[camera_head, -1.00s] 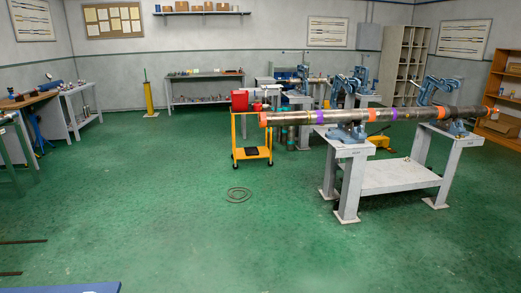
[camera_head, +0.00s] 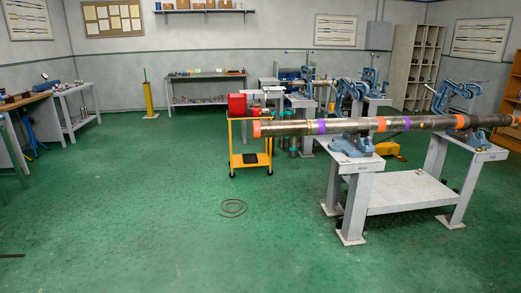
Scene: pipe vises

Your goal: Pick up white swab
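I cannot make out a white swab in the head view. A long steel pipe (camera_head: 352,125) with orange and purple bands lies across blue pipe vises (camera_head: 352,143) on a grey work stand (camera_head: 410,190) at the right. A yellow cart (camera_head: 249,160) stands by the pipe's left end, with a red box (camera_head: 237,104) on top. Neither of my grippers shows in the view.
A coil (camera_head: 233,208) lies on the green floor in front of the cart. Workbenches stand at the left (camera_head: 70,92) and back wall (camera_head: 208,76). A yellow post (camera_head: 149,98) stands at the back left.

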